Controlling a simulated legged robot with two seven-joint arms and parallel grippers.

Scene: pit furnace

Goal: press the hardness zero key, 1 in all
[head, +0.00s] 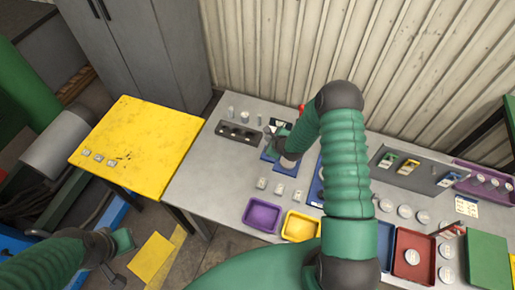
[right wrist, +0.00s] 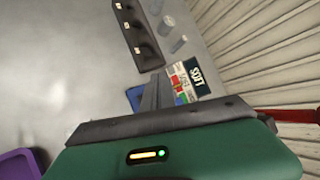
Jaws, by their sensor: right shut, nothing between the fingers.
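A hardness tester with a dark display and a small panel of coloured keys (right wrist: 181,82) stands on the grey bench. In the head view its blue body (head: 286,167) is partly hidden by my right arm. My right gripper (head: 268,133) is shut and empty, pointing at the tester. In the right wrist view its fingertips (right wrist: 157,82) are close beside the key panel and overlap its edge. I cannot tell whether they touch a key, or which key is the zero key. My left gripper (head: 116,274) hangs low at the left, away from the bench; its jaws are unclear.
A dark block with several sockets (head: 237,132) and small metal cylinders (head: 244,117) stand left of the tester. Purple (head: 262,216) and yellow (head: 300,227) trays line the front edge. A yellow table (head: 140,145) stands left. A corrugated wall (head: 290,50) rises behind.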

